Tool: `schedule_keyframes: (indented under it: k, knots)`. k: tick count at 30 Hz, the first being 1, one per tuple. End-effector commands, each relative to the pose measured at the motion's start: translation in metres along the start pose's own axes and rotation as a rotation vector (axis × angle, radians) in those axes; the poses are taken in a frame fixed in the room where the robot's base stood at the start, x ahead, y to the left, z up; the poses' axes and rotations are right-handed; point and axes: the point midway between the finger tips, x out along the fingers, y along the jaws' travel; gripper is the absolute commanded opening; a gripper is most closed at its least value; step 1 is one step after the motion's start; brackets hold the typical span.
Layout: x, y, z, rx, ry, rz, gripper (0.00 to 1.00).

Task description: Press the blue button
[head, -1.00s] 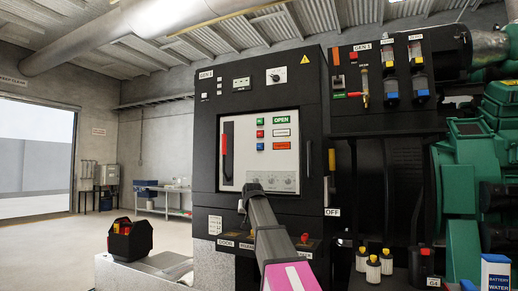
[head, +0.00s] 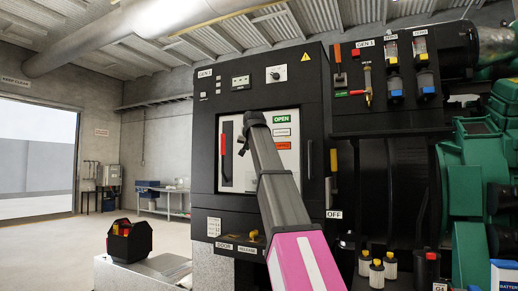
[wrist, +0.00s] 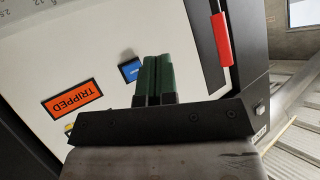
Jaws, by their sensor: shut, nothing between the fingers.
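The blue button (wrist: 131,68) is a small blue square on the white panel (wrist: 90,45), seen in the wrist view left of the fingers. In the head view my arm hides it. My gripper (wrist: 154,56) has two green fingers shut together with nothing between them. The fingertips appear close beside the button; I cannot tell whether they touch the panel. In the head view the end of my arm (head: 256,118) is in front of the white panel of the black GEN 1 cabinet (head: 205,110).
An orange TRIPPED label (wrist: 76,102) lies left of the gripper in the wrist view. A long red handle (wrist: 221,38) stands out at its right. In the head view, filters (head: 377,270) and green machinery (head: 465,160) stand at the right, a black toolbox (head: 130,243) at lower left.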

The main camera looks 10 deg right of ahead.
Motion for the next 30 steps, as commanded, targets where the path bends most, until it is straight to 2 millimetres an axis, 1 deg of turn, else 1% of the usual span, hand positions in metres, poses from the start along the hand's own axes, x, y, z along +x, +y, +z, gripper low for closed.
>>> schedule_keyframes:
  k: [11, 17, 23, 30]
  knots:
    - [-0.001, 0.0, -0.002, 0.001, 0.002, 0.0, 0.0]
    - [0.002, 0.002, -0.005, 0.001, 0.002, 0.0, 0.0]
    - [0.014, 0.01, -0.013, 0.002, 0.002, 0.001, 0.0]
    - [0.035, 0.025, -0.029, 0.001, 0.001, 0.001, 0.0]
